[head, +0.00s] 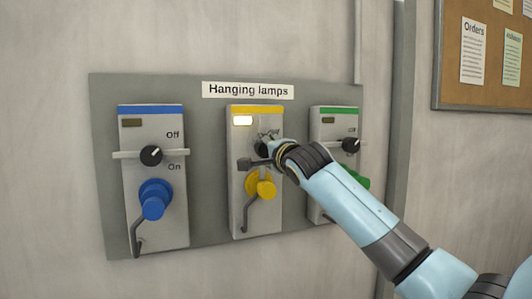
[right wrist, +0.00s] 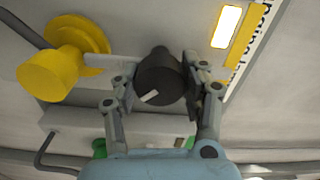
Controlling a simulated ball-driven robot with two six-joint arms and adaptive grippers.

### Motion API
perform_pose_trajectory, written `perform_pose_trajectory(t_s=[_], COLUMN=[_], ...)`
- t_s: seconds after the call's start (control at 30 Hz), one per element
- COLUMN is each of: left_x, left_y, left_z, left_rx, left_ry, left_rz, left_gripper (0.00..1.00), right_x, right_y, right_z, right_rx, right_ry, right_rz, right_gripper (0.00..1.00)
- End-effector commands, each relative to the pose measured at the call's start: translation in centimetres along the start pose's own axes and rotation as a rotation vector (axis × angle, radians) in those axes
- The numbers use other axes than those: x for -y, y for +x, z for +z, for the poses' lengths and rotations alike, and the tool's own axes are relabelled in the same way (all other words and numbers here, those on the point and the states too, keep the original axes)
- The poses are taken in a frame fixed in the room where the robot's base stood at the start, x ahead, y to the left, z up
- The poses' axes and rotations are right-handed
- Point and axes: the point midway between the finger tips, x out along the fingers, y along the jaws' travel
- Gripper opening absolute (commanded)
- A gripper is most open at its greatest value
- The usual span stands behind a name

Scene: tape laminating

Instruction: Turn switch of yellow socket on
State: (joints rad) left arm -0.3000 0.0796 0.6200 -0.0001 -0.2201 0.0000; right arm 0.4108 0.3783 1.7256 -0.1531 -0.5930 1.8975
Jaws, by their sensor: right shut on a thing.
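The yellow socket (head: 237,143) is the middle one of three on a grey wall board, with a yellow stripe on top. Its indicator lamp (head: 242,121) is lit bright; it also glows in the right wrist view (right wrist: 227,27). My right gripper (right wrist: 163,78) is shut on the socket's black switch knob (right wrist: 157,74), one finger on each side. The knob's white mark (right wrist: 149,97) shows in the right wrist view. In the head view my gripper mostly covers the knob and its labels. A yellow plug (head: 265,189) sits below the switch. My left gripper is not in view.
The blue socket (head: 130,185) stands to the left and the green socket (head: 319,130) to the right, partly behind my right arm. Both have dark lamps. A "Hanging lamps" label (head: 248,90) is above. A notice board (head: 490,80) hangs at upper right.

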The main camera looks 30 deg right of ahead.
Motion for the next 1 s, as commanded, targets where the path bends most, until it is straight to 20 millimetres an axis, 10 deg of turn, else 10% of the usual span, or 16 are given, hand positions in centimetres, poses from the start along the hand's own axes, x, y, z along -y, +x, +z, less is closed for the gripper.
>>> perform_pose_trajectory(t_s=[0.47,0.5,0.6,1.0], left_x=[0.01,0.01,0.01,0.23], left_y=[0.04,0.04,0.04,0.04], left_z=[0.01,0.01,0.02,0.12], left_rx=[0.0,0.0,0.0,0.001], left_ry=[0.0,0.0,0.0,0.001], left_rz=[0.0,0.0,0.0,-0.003], left_gripper=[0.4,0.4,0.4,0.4], right_x=[-0.08,-0.08,-0.08,-0.11], right_y=[0.0,0.0,0.0,-0.59], right_z=[-0.01,-0.01,0.0,-0.01], right_rx=[0.0,0.0,0.0,0.0], right_ry=[0.014,0.014,0.013,0.011], right_rz=[0.002,0.002,0.002,0.002], right_gripper=[0.0,0.49,0.62,0.69])
